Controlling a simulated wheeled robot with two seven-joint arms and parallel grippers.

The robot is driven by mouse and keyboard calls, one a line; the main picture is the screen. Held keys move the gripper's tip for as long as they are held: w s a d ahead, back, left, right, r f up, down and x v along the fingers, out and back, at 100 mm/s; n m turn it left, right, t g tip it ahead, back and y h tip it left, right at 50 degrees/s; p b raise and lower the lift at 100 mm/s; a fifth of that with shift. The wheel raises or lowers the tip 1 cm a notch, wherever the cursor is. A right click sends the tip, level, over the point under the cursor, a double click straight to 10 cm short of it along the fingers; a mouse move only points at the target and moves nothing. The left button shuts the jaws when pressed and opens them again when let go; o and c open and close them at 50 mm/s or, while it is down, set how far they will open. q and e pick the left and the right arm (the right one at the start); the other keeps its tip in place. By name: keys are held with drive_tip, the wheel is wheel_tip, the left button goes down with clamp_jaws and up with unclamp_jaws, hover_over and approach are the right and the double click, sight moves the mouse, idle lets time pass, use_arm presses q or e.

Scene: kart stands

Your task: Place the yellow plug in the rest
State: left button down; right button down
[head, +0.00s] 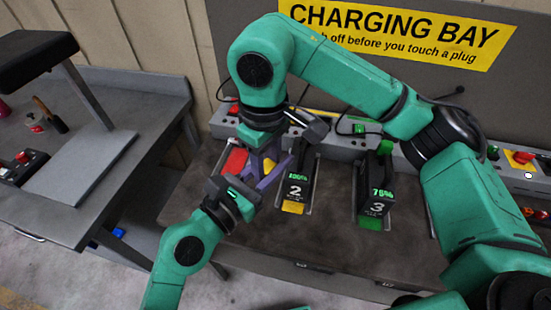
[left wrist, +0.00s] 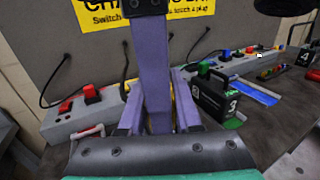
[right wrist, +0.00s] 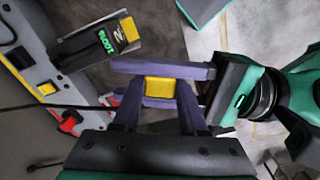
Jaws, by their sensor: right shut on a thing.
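The yellow plug (right wrist: 158,87) is between the fingers of my right gripper (right wrist: 158,92) in the right wrist view. In the head view a small yellow part of the plug (head: 268,165) shows among purple fingers. My right gripper (head: 263,160) points down and is shut on the plug. My left gripper (head: 275,170) reaches in from the lower left, its fingers apart and crossing the right ones close to the plug. A right finger hides most of the space between the left fingertips in the left wrist view. I cannot make out which thing is the rest.
Battery 2 (head: 296,184) and battery 3 (head: 376,190) stand in slots on the dark bench, right of the grippers. A grey rail (left wrist: 75,121) with coloured switches and black cables runs behind. A separate workbench (head: 130,90) stands at the left, with a floor gap between.

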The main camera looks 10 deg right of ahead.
drive_tip(key=shift+c, duration=1.8)
unclamp_jaws()
